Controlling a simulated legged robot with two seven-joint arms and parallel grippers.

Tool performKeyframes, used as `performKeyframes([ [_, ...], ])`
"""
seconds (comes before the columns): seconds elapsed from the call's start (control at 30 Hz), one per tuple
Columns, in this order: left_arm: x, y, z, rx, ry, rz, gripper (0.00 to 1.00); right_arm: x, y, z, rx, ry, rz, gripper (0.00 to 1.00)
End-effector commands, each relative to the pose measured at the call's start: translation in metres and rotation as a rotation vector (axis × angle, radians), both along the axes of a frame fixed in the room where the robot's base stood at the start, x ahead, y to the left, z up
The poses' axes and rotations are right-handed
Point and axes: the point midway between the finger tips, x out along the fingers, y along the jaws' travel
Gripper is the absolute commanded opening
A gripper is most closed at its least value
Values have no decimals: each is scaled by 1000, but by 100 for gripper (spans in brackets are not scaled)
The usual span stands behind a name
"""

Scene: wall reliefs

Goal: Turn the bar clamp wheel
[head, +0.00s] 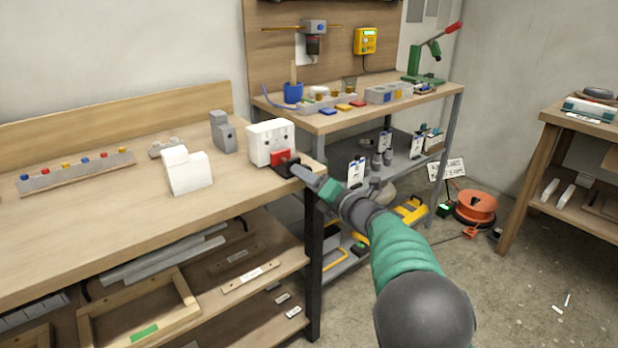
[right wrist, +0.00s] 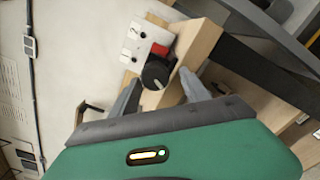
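The clamp's round black wheel (right wrist: 155,74) shows in the right wrist view, in front of a red block (right wrist: 158,50) and a white block (right wrist: 147,36). In the head view the white block (head: 270,140) and red part (head: 279,157) sit at the right end of the left bench, with the dark wheel (head: 286,168) partly hidden by my gripper. My right gripper (head: 300,172) is at the wheel. In the right wrist view my right gripper (right wrist: 159,78) is open, with one finger on each side of the wheel; contact is not clear. My left gripper is out of view.
The wooden bench (head: 110,215) also holds another white block (head: 188,170), a grey block (head: 222,132) and a strip with coloured knobs (head: 77,172). A second bench (head: 350,116) with tools stands behind. An orange reel (head: 476,206) lies on the floor.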

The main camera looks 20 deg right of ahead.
Motion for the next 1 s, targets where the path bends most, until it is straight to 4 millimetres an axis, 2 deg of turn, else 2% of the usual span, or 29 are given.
performKeyframes([
  [0.3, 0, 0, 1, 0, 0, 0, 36, -1, -3, 5, 2, -8, -4, 59],
  [0.43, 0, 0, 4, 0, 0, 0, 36, -12, -8, 7, 2, -8, -6, 59],
  [0.57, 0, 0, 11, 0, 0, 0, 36, -41, -18, 9, 5, -9, -8, 59],
  [0.8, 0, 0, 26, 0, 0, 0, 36, -109, -42, 9, 6, -8, -7, 59],
  [1.0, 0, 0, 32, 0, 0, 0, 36, -148, -56, 5, 2, -5, -6, 59],
])
